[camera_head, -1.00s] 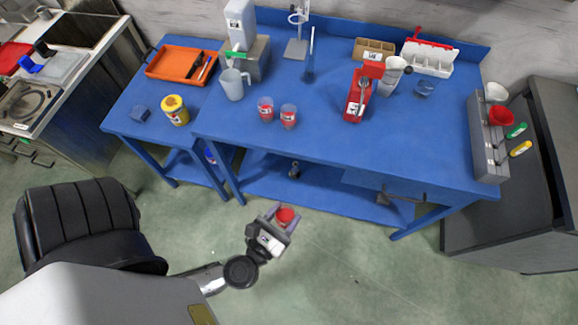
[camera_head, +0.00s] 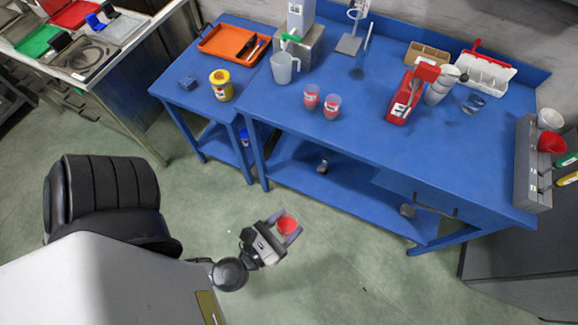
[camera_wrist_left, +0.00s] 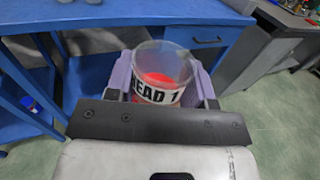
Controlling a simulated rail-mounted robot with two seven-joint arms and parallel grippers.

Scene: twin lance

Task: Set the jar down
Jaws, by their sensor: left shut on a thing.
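The jar (camera_head: 287,225) is a clear cup with red contents and a white label with black letters ending "EAD 1". My left gripper (camera_head: 291,221) is shut on it and holds it in the air, in front of the blue bench (camera_head: 440,180) and clear of its top. In the left wrist view the jar (camera_wrist_left: 160,78) sits upright between the two pale purple fingers, and part of its base is hidden by the gripper body. Two similar red-filled jars, a left one (camera_head: 311,97) and a right one (camera_head: 332,106), stand on the bench. My right gripper is not in view.
A yellow tin (camera_head: 221,88), a blue block (camera_head: 187,83) and an orange tray (camera_head: 230,50) are on the left bench section. A clear jug (camera_head: 284,70) stands behind the jars. A red holder (camera_head: 403,97) is farther right. The bench front between them is clear.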

